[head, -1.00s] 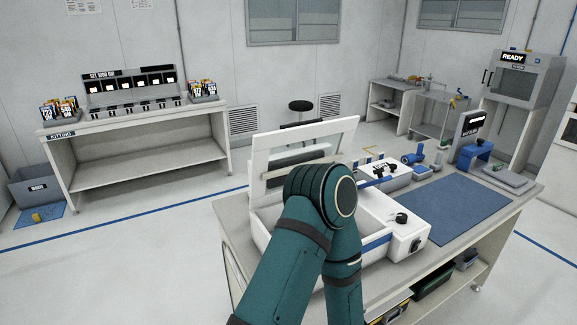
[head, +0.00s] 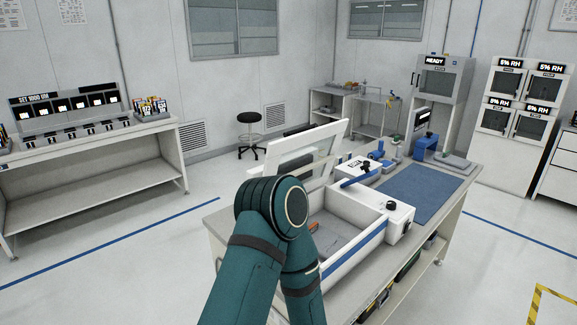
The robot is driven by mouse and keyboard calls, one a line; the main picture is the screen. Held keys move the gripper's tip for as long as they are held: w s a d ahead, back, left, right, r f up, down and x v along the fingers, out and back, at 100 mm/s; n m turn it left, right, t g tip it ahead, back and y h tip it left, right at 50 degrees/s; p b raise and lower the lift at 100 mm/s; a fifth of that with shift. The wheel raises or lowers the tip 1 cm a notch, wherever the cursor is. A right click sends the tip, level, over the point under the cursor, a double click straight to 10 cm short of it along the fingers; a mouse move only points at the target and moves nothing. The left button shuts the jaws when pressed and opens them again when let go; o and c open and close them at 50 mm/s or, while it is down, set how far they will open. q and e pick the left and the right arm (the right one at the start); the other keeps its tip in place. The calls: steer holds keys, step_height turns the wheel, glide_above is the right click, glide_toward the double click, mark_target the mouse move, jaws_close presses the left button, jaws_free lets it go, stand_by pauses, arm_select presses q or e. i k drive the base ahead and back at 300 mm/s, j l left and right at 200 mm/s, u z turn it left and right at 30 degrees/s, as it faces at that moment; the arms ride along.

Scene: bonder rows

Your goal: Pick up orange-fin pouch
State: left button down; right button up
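A small orange-brown item (head: 313,227) lies inside an open white box (head: 345,208) on the workbench. It is too small to tell whether it is the orange-fin pouch. The box's lid stands raised at its back, and my teal arm covers the box's near left part. The arm rises from the bottom of the head view and bends in front of the bench. Neither of my grippers shows.
The workbench (head: 445,202) carries a blue mat (head: 420,190) and blue tools behind the box. Dry cabinets (head: 515,118) stand at the back right. The floor between the tables is clear.

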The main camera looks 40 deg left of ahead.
mark_target(327, 243)
steer(key=k+j, duration=0.1)
steer(key=j, duration=0.4)
steer(key=k+j+z, duration=0.15)
steer(key=j, duration=0.3)
steer(key=j+z, duration=0.2)
steer(key=j, duration=1.8)
steer(key=k, duration=0.05)
